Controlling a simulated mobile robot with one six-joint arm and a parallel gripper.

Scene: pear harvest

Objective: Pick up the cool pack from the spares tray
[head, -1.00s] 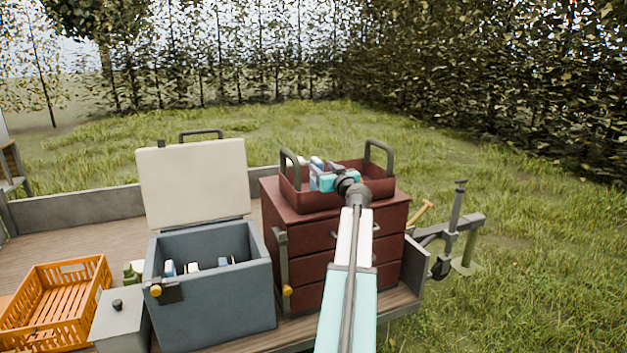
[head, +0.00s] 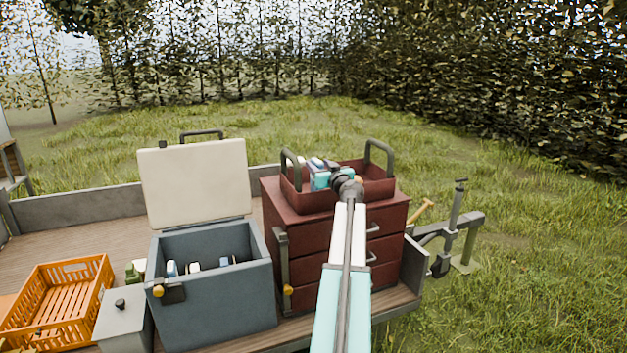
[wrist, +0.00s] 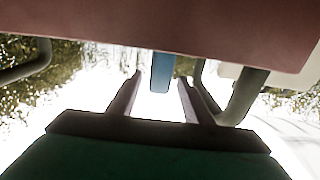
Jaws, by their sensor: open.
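The spares tray (head: 378,187) is a dark red open tray with two grey upright handles, on top of a red drawer cabinet. My gripper (head: 318,166) is low over its left part, and its teal body largely hides what lies there. In the wrist view, which looks upside down, my gripper (wrist: 160,80) is open. A narrow blue piece, apparently the cool pack (wrist: 162,65), shows in line with the gap between the fingers, with clear space on both sides. Whether it is between the fingertips or beyond them I cannot tell.
The red cabinet (head: 330,240) stands on the trailer bed. Left of it is a grey cool box (head: 215,300) with its cream lid (head: 193,183) raised and several packs inside. A grey bin (head: 122,325) and an orange crate (head: 60,305) are farther left. The tray handles (head: 380,155) rise beside my gripper.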

